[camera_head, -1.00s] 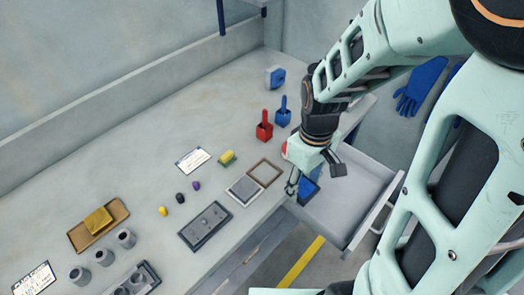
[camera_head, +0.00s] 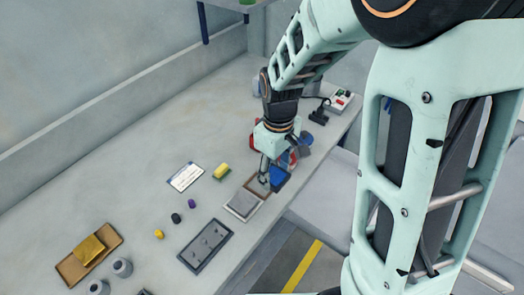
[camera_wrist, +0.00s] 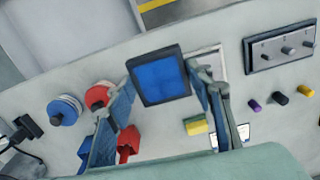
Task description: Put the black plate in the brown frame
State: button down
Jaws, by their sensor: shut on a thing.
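My gripper (camera_head: 270,178) is shut on a square plate (camera_head: 279,178) with a dark rim and a face that looks blue. In the wrist view the plate (camera_wrist: 160,76) sits between the fingertips and faces the camera. The held plate appears above the bench, close to the frame's right side; the exact gap cannot be told.
A dark pegged rack (camera_head: 206,245), a yellow-green sponge (camera_head: 222,172) and a label card (camera_head: 185,176) lie nearby.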

jog(key=w+a+f+b, duration=0.1)
jog(key=f, duration=0.1)
jog(key=w+a+f+b, duration=0.1)
jog(key=w+f, duration=0.1)
jog(key=w+a+f+b, duration=0.1)
jog(key=w+f, duration=0.1)
jog(key=shift+f+b, duration=0.15)
jog(key=shift+b, duration=0.2)
jog(key=shift+f+b, duration=0.95)
jog(key=shift+f, duration=0.55)
jog(key=shift+f+b, duration=0.3)
jog(key=shift+f, duration=0.05)
jog(key=c, duration=1.2)
grip_release()
jog(key=shift+c, duration=0.2)
jog(key=shift+r+p, duration=0.35)
jog(key=shift+r, duration=0.2)
notch_tip(320, 180, up, 12)
jog(key=shift+f, duration=0.2)
